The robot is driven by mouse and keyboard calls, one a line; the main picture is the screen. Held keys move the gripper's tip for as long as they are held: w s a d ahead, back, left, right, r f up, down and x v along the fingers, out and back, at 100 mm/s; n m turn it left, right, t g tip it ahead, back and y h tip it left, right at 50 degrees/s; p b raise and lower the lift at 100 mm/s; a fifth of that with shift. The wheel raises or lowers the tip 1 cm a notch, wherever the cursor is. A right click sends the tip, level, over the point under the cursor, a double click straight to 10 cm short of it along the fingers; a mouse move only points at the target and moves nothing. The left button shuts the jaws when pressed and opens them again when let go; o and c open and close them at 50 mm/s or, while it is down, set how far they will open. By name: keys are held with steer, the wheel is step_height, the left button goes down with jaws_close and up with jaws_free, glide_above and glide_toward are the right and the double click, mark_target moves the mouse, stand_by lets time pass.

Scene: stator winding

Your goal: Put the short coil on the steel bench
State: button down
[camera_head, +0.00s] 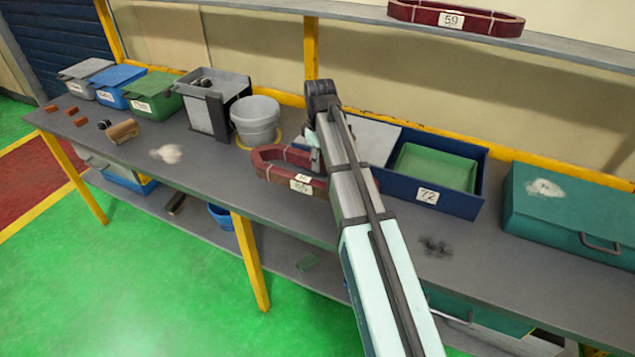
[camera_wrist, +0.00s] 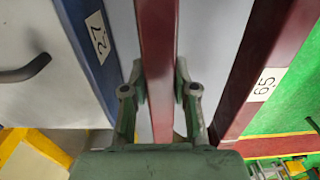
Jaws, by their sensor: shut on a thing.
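A dark red loop coil marked 65 (camera_head: 272,172) is at the middle of the grey steel bench (camera_head: 215,178), behind and left of my arm. Its right part is hidden by the arm. My gripper (camera_wrist: 160,82) is shut on one long side of this coil (camera_wrist: 156,40), with a finger on each face. The coil's other long side, with the 65 label (camera_wrist: 263,84), shows at the right in the wrist view. I cannot tell whether the coil touches the bench. Another dark red coil, marked 59 (camera_head: 455,18), lies on the upper shelf.
A blue tray marked 72 (camera_head: 428,197) with a green tray inside stands just right of the coil. A grey bucket (camera_head: 255,120) stands to its left and a teal case (camera_head: 570,215) at the far right. Small bins (camera_head: 152,95) line the back left.

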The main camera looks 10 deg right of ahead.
steer(key=shift+f+p, duration=0.9)
steer(key=shift+f, duration=3.95)
steer(key=c, duration=0.9)
jaws_free()
steer(key=shift+r, duration=0.1)
step_height(320, 180, up, 12)
steer(key=b, duration=0.3)
